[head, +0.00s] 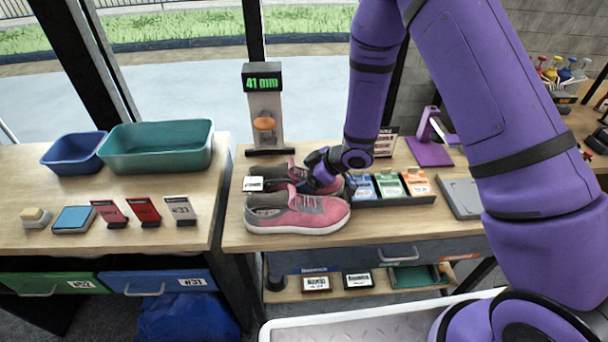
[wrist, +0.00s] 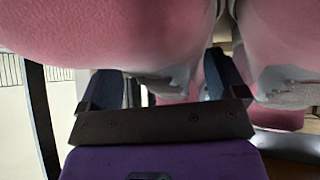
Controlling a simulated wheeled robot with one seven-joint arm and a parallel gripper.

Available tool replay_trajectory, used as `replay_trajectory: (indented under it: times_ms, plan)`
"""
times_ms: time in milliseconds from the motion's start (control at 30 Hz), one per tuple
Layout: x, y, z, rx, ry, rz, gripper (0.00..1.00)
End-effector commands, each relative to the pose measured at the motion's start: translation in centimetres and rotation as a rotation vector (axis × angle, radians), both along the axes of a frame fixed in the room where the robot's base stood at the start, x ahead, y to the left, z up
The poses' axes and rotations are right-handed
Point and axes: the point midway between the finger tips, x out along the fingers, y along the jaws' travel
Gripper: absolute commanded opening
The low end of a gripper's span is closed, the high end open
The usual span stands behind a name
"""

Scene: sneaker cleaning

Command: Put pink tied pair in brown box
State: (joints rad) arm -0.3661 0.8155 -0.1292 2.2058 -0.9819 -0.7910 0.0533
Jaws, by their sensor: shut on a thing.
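The pink tied pair (head: 300,214) is two pink and grey sneakers side by side on the wooden workbench, toes to the right. My gripper (head: 318,175) reaches down at the far shoe, behind the near one, and is shut on the pair. In the wrist view, the pink shoes (wrist: 120,40) fill the top of the picture, and the blue fingers of my gripper (wrist: 165,88) press up against them. The exact grip point is partly hidden. I cannot make out a brown box in either view.
A measuring stand (head: 264,110) reading 41 mm stands behind the shoes. Blue, green and orange packs (head: 390,186) sit to their right. A teal bin (head: 157,146) and a blue bin (head: 73,153) stand on the left table. A pale tray (head: 370,326) is at the front.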

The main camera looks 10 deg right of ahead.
Motion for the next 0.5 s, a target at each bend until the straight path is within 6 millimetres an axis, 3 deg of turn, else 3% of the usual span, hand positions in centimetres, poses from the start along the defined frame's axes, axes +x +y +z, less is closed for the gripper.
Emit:
replay_trajectory:
  times_ms: [267,300,333,500]
  plan:
    - [0.03,0.03,-0.1,0.001,-0.001,-0.001,0.41]
    - [0.0,0.01,-0.18,0.0,0.0,0.0,0.94]
    - [0.0,0.01,-0.16,0.0,0.0,0.0,1.0]
    - [-0.01,0.02,-0.16,0.0,0.0,0.0,1.0]
